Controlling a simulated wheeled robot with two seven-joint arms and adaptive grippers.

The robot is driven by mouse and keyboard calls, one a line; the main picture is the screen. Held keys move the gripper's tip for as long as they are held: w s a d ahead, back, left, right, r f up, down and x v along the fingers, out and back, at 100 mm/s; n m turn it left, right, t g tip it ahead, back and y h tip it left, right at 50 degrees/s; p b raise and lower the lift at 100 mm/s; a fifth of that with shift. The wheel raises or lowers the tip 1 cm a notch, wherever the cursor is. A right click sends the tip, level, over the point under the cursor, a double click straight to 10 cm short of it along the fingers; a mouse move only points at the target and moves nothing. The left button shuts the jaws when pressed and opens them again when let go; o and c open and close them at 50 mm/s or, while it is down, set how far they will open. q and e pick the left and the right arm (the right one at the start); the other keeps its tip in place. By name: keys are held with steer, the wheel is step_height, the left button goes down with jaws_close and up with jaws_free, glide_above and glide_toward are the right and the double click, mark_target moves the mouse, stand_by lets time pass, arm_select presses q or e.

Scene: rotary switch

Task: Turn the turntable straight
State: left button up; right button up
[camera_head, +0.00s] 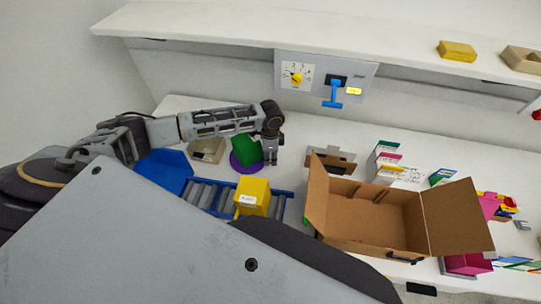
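A round purple disc (238,167), which looks like the turntable, lies on the white table with a green block (245,148) on top of it. The block sits at an angle. My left arm reaches in from the left, and my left gripper (272,160) points down at the right edge of the disc, close beside the green block. Whether it touches the block or the disc I cannot tell. Its fingers are too small to show whether they are open. A wall panel (362,72) carries a rotary switch with a yellow knob (296,79) and a blue lever (334,92). My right gripper is not in view.
A blue roller conveyor (283,209) with a yellow box (252,196) stands in front of the disc. A beige tray (207,149) is left of it. An open cardboard box (372,214) fills the right middle. A shelf (330,35) runs above.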

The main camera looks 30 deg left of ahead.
arm_select(q)
jaws_close()
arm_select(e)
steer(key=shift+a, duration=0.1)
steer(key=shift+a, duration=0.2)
